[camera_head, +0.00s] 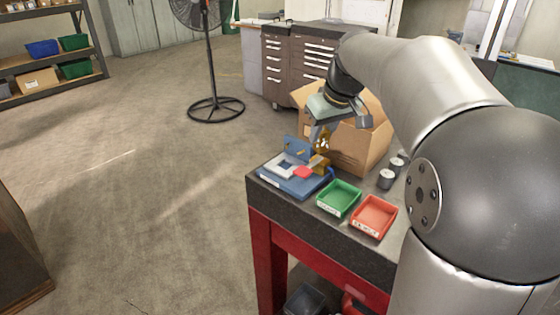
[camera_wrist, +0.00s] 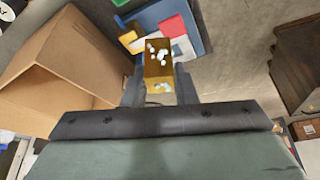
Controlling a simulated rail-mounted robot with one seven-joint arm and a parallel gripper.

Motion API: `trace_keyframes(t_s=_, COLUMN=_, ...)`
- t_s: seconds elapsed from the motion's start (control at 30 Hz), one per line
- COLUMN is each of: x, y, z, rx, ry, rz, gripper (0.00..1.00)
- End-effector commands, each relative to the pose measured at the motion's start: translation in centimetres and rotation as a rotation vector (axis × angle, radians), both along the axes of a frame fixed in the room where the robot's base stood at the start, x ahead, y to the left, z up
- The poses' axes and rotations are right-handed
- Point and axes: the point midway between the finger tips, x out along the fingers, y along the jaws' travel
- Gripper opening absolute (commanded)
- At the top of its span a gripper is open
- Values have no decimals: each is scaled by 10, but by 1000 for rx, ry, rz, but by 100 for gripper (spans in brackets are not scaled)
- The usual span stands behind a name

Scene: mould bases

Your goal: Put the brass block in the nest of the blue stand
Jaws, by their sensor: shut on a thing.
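The brass block (camera_wrist: 158,58), speckled with white spots, is between the two fingers of my gripper (camera_wrist: 157,84) in the wrist view. My gripper is shut on it. In the head view the block (camera_head: 323,143) hangs below my gripper, over the back right part of the blue stand (camera_head: 308,187). The stand lies flat on the bench and carries a pale frame, a red piece (camera_head: 303,172) and a yellowish part. In the wrist view the stand (camera_wrist: 190,12) shows beyond the block. Its nest is not clearly visible, and I cannot tell the exact gap to the block.
A green tray (camera_head: 339,198) and a red tray (camera_head: 374,217) stand right of the blue stand on the dark bench top (camera_head: 275,196). An open cardboard box (camera_head: 360,145) is close behind my gripper. Small grey cylinders (camera_head: 386,179) stand near the box.

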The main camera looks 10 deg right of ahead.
Motion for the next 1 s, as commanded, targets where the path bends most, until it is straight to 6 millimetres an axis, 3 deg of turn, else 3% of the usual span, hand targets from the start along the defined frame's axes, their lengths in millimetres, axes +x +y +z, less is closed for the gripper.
trace_keyframes(t_s=0.3, x=69, y=36, z=-32, rx=0, ry=4, rz=-1, gripper=0)
trace_keyframes(t_s=0.5, x=93, y=48, z=-68, rx=0, ry=2, rz=-2, gripper=0)
trace_keyframes(t_s=0.83, x=109, y=57, z=-90, rx=0, ry=1, rz=-2, gripper=0)
trace_keyframes(t_s=1.0, x=110, y=57, z=-116, rx=1, ry=2, rz=-4, gripper=0)
